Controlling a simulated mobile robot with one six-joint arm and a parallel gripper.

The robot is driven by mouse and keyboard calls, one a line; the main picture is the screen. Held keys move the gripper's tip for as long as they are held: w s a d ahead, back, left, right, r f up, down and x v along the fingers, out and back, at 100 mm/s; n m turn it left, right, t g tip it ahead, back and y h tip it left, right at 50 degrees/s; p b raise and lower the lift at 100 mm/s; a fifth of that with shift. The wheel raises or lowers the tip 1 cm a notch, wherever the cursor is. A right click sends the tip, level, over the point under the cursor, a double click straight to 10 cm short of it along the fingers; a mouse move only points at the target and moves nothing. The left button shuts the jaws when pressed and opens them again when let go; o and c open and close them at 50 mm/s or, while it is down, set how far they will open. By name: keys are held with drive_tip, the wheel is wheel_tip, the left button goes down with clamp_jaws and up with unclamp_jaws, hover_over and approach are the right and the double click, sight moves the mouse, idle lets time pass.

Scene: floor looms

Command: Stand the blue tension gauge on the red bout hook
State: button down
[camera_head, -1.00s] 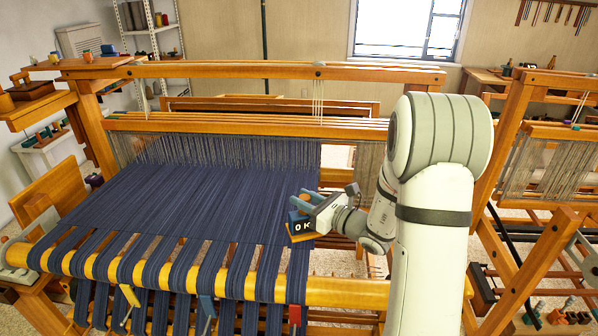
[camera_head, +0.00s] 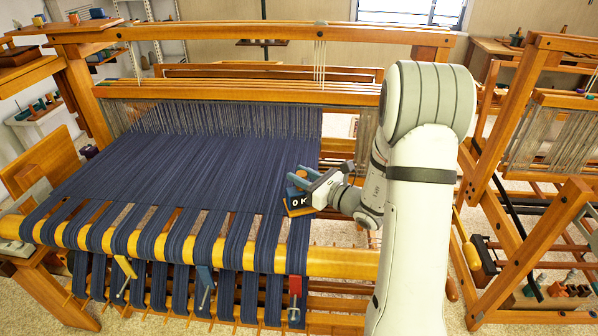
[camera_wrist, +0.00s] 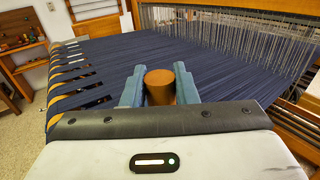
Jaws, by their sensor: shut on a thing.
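In the wrist view a brown round knob (camera_wrist: 160,87) stands between the two blue-grey fingers. The gauge appears over the right front part of the blue warp; its height above it is hard to tell. The red bout hook (camera_head: 295,290) hangs on the front of the loom, below the round front beam, below the gauge in the head view. My arm leaves the hook uncovered.
A yellow hook (camera_head: 124,267) and a blue hook (camera_head: 204,277) hang further left along the round yellow front beam (camera_head: 340,263). The wooden loom's upper beam (camera_head: 230,92) stands behind the warp (camera_head: 180,170). Another loom (camera_head: 545,120) stands at right.

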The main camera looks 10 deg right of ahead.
drive_tip(key=shift+f, duration=0.35)
drive_tip(key=shift+f+b, duration=0.5)
drive_tip(key=shift+b, duration=0.05)
drive_tip(key=c, duration=1.1)
unclamp_jaws()
drive_tip(key=shift+o, duration=0.2)
drive_tip(key=shift+s+d, duration=0.1)
